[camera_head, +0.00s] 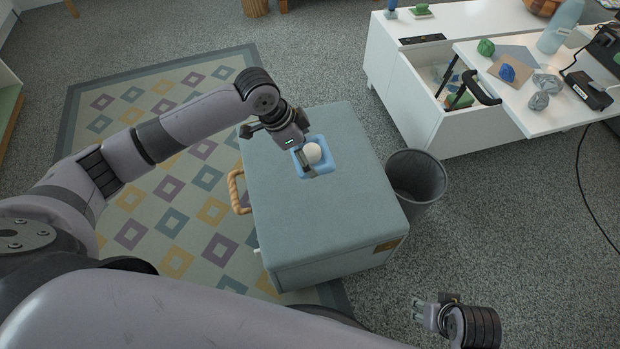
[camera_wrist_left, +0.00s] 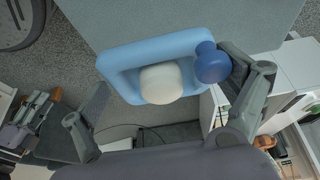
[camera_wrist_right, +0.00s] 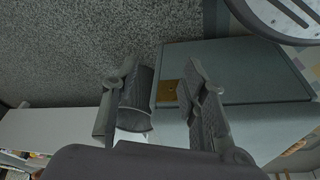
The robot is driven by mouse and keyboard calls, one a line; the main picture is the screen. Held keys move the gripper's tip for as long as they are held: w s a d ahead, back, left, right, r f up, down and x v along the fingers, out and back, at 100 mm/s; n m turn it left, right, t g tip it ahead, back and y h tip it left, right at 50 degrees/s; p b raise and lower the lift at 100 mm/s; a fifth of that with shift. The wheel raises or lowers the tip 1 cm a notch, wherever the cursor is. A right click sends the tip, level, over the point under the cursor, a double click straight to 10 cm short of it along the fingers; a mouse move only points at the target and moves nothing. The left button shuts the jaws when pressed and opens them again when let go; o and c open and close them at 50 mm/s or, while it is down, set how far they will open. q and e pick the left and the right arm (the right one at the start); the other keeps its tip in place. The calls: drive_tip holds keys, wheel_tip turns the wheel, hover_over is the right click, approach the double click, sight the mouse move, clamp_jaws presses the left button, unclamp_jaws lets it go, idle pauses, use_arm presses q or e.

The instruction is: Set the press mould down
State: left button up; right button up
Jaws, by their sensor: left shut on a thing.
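The press mould appears to be the light blue tray-like piece (camera_head: 324,168) over the grey-blue box lid in the head view. It has a white ball-shaped part (camera_head: 313,152) in its hollow. In the left wrist view the mould (camera_wrist_left: 125,58) also shows a dark blue knob (camera_wrist_left: 212,62) at its right end. I cannot tell whether the mould touches the lid. My right gripper (camera_head: 428,313) is open and empty, low at the right, away from the box.
The grey-blue box (camera_head: 310,225) has a wide bare lid and a rope handle (camera_head: 237,192) at its left. A dark waste bin (camera_head: 418,178) stands close at its right. A white cabinet (camera_head: 440,130) with an open drawer and cluttered top is behind right. A patterned rug (camera_head: 180,215) lies left.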

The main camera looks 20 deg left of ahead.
use_arm(q)
drive_tip(key=b, duration=0.2)
hover_over(311, 193)
drive_tip(key=a, duration=0.1)
wheel_tip(311, 193, down, 7)
drive_tip(key=f, duration=0.3)
drive_tip(key=f+b, duration=0.1)
drive_tip(key=f, duration=0.1)
drive_tip(key=shift+s+f, duration=0.1)
drive_tip(key=shift+s, duration=0.3)
use_arm(e)
drive_tip(key=v, duration=0.6)
use_arm(q)
drive_tip(key=shift+f, duration=0.5)
wheel_tip(311, 193, down, 4)
drive_tip(key=shift+r+b, duration=0.2)
drive_tip(key=shift+b, duration=0.65)
drive_tip(key=shift+f, duration=0.2)
use_arm(e)
drive_tip(key=w+a+r+t, duration=0.1)
drive_tip(key=w+t, duration=0.2)
drive_tip(key=w, duration=0.3)
drive_tip(key=shift+a+t+y, duration=0.3)
drive_tip(key=shift+t+y, duration=0.1)
